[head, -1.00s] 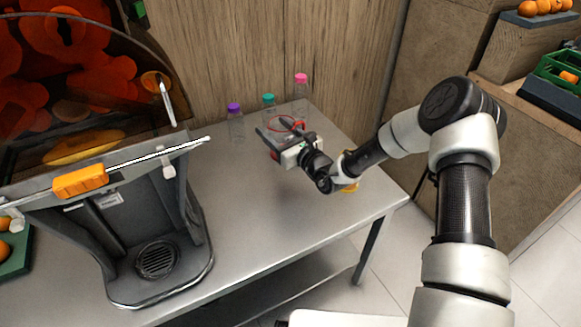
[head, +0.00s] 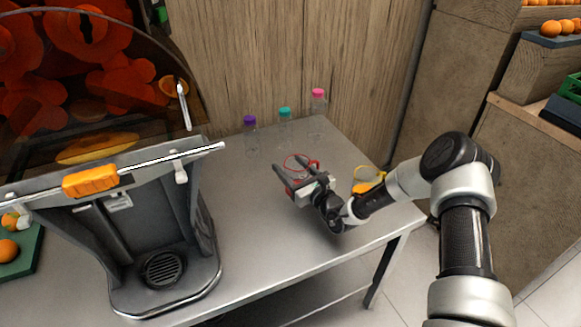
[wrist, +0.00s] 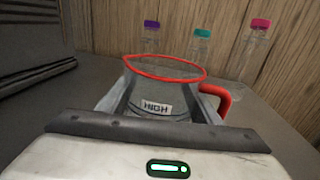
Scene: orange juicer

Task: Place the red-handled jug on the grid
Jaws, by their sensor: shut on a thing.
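The clear jug with a red rim and red handle (head: 313,165) is at my gripper (head: 287,164) over the right part of the steel table. In the wrist view the jug (wrist: 165,88) is upright between my two fingers (wrist: 158,103), which are shut on it. Its red handle is at the right, and a "HIGH" label faces me. I cannot tell whether its base touches the table; the base is hidden. The grid (head: 163,269), a round dark slotted plate, lies in the juicer's base at the left, with nothing on it.
The juicer (head: 205,225) stands at the left, with a lever with an orange grip (head: 90,181) across its front. Purple-capped (head: 251,137), teal-capped (head: 285,130) and pink-capped (head: 317,115) bottles stand at the back. A yellow jug (head: 368,183) is beside my arm. The table (head: 255,235) between is clear.

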